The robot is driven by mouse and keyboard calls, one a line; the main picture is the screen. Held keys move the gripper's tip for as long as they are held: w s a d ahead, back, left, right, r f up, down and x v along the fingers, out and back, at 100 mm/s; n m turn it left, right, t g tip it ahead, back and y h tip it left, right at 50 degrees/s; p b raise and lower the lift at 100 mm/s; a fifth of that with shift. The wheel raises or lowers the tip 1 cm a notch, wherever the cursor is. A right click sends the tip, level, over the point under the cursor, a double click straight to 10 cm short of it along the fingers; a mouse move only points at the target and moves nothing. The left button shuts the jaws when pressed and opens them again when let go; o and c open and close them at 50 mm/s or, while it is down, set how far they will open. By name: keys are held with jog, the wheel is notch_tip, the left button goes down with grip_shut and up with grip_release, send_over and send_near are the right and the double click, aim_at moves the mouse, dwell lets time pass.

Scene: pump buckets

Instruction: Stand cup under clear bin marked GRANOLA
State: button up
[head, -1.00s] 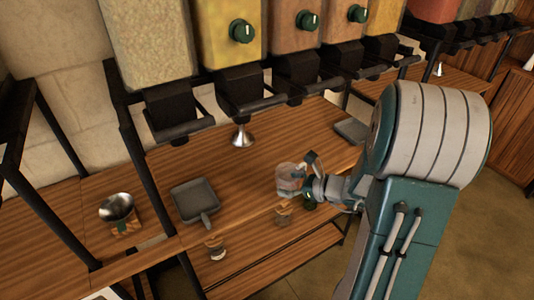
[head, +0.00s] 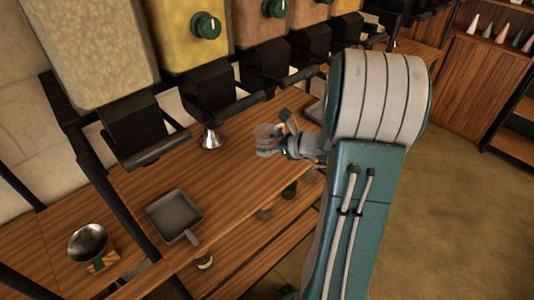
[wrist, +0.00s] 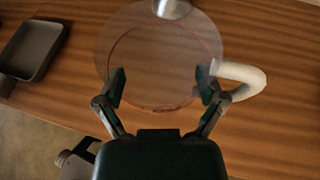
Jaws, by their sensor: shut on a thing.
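A clear cup (head: 266,140) with a pale handle is held above the wooden counter, right of a small metal cone. In the wrist view the cup (wrist: 150,62) fills the space between the fingers, its handle (wrist: 245,76) out to the right. My gripper (head: 287,146) is shut on the cup; both fingers flank its wall in the wrist view (wrist: 160,88). Several clear bins hang in a row over the counter, among them a pale one (head: 98,50), a yellow one (head: 185,32) and an orange one (head: 258,45). No GRANOLA mark is legible.
Black spouts with bars (head: 140,132) jut out below the bins. The metal cone (head: 210,139) stands on the counter. A grey square pan (head: 173,215) and a metal bowl on a stand (head: 88,244) lie to the left. Bare counter (head: 225,175) lies between pan and cup.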

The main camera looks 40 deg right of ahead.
send_over(267, 161)
jog(key=a, duration=0.1)
jog(key=f, duration=0.4)
jog(key=shift+s+f, duration=0.35)
jog(key=shift+f, duration=0.05)
jog(key=shift+w+d+f, duration=0.5)
jog(key=shift+d+f, duration=0.05)
jog(key=shift+f, duration=1.6)
jog(key=shift+f, duration=0.1)
jog(key=o, duration=0.9)
